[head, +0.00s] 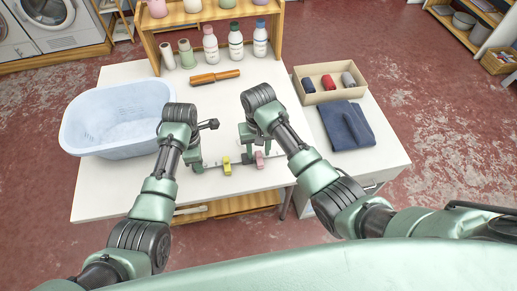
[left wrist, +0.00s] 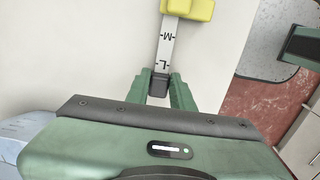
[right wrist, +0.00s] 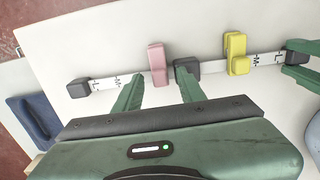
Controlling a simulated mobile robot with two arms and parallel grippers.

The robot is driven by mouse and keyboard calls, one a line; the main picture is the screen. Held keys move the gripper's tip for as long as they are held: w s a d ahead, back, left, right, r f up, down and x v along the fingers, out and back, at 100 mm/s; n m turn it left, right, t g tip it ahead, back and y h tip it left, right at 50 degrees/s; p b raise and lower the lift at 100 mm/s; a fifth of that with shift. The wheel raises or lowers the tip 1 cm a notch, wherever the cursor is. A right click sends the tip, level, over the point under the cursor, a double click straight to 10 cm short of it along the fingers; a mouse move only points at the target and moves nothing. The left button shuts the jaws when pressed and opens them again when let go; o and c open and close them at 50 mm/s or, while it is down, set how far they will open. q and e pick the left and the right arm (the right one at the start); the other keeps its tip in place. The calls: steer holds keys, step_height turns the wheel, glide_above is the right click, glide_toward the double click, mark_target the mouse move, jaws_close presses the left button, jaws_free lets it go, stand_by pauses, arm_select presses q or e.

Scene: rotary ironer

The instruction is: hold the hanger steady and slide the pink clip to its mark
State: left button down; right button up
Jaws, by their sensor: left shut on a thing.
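The hanger is a pale bar (right wrist: 213,68) with dark end caps, a dark middle block (right wrist: 188,67) and printed size marks, M and L legible near the left-gripper end. The pink clip (right wrist: 157,62) sits on the bar beside the middle block; it also shows in the head view (head: 259,159). A yellow clip (right wrist: 237,50) is on the other side of the block. My left gripper (left wrist: 160,90) is shut on the bar's dark end cap (left wrist: 159,83). My right gripper (right wrist: 160,84) is open, its fingers on either side of the pink clip with gaps visible.
A wooden shelf with bottles (head: 236,45) stands behind.

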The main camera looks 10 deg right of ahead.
jaws_close()
stand_by(1.4)
